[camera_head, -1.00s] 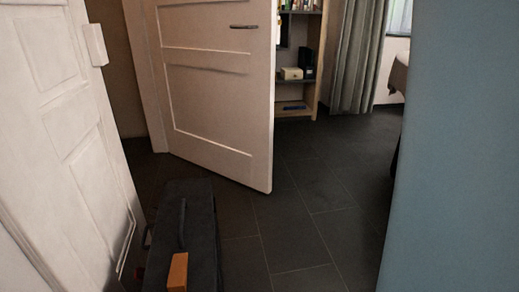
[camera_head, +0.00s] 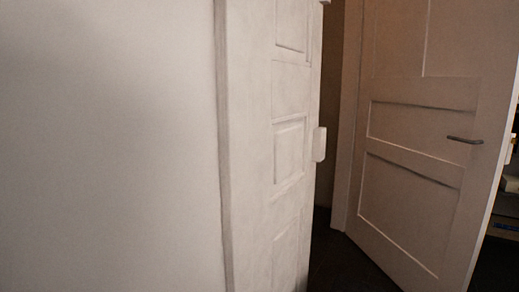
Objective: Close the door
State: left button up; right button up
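A white panelled door (camera_head: 415,150) stands ajar on the right side of the head view. A dark lever handle (camera_head: 465,140) sits near its right edge. Past that edge, a narrow gap shows part of a shelf behind. Another white panelled surface (camera_head: 290,150), a door or cabinet side, stands nearer in the middle, with a small white block on its right edge (camera_head: 319,144). I cannot tell which door the task means. Neither of my grippers shows.
A plain pale wall (camera_head: 110,150) fills the left of the view, close by. Dark floor (camera_head: 345,262) shows between the nearer panelled surface and the door. Part of a shelf (camera_head: 509,215) shows at the right edge.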

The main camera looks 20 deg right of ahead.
aim_at(421, 202)
jog(key=k+l, duration=0.1)
jog(key=l, duration=0.15)
jog(key=k+l, duration=0.15)
jog(key=l, duration=0.15)
jog(key=k+l, duration=0.1)
jog(key=l, duration=1.05)
jog(key=l+u, duration=0.15)
jog(key=l, duration=0.8)
jog(key=i+l, duration=0.1)
jog(key=l, duration=0.55)
jog(key=i+l, duration=0.15)
jog(key=l, duration=0.5)
jog(key=i+l+u, duration=0.1)
jog(key=l, duration=0.5)
jog(key=i+l, duration=0.1)
jog(key=l, duration=0.55)
jog(key=i+l+u, duration=0.1)
jog(key=l, duration=0.55)
